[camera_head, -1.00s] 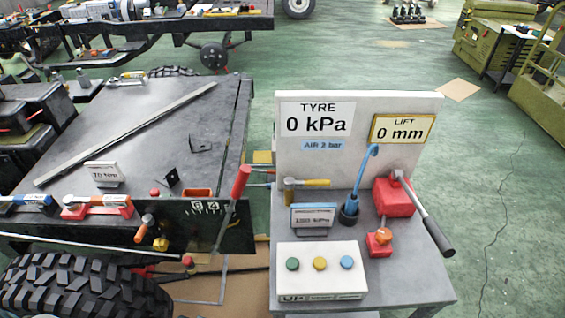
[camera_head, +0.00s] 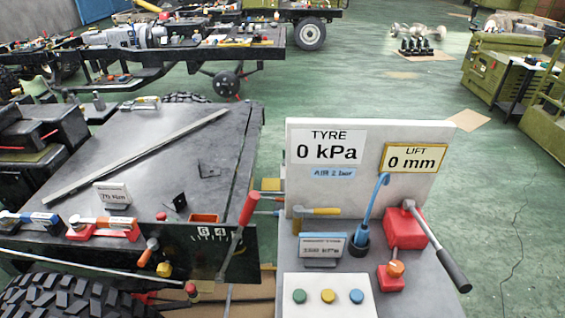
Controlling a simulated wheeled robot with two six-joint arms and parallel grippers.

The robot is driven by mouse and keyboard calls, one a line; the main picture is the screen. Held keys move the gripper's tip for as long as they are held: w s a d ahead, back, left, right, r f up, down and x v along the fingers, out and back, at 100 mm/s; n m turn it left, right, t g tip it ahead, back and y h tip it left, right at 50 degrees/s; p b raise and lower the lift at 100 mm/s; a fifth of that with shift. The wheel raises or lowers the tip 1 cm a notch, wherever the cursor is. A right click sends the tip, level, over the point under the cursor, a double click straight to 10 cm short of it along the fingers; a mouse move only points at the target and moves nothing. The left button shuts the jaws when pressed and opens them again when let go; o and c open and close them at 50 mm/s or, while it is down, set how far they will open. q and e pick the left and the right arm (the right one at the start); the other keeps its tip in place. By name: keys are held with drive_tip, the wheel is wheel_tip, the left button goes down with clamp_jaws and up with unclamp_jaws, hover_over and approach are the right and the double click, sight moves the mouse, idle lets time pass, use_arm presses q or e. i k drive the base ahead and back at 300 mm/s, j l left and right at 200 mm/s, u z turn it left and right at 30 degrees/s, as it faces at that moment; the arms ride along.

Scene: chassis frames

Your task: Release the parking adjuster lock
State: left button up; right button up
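No part carries a readable parking adjuster lock label, so I cannot tell which one it is. A lever with a red grip (camera_head: 250,207) stands tilted at the right end of the dark bench's front plate, beside the marks "6 4". Left of it on the front plate are an orange-handled part (camera_head: 148,250) and a small yellow knob (camera_head: 164,269). A red knob (camera_head: 191,289) sits low in front of the plate. Neither of my grippers is in view.
A grey cart (camera_head: 440,290) at right carries a white panel reading 0 kPa and 0 mm, a red block with a black-gripped lever (camera_head: 450,262), a blue hooked tool (camera_head: 371,215) and a button box (camera_head: 330,311). A tyre (camera_head: 70,300) is front left. Green floor (camera_head: 500,230) is open at right.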

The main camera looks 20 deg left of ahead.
sight(153, 244)
drive_tip(key=u, duration=1.6)
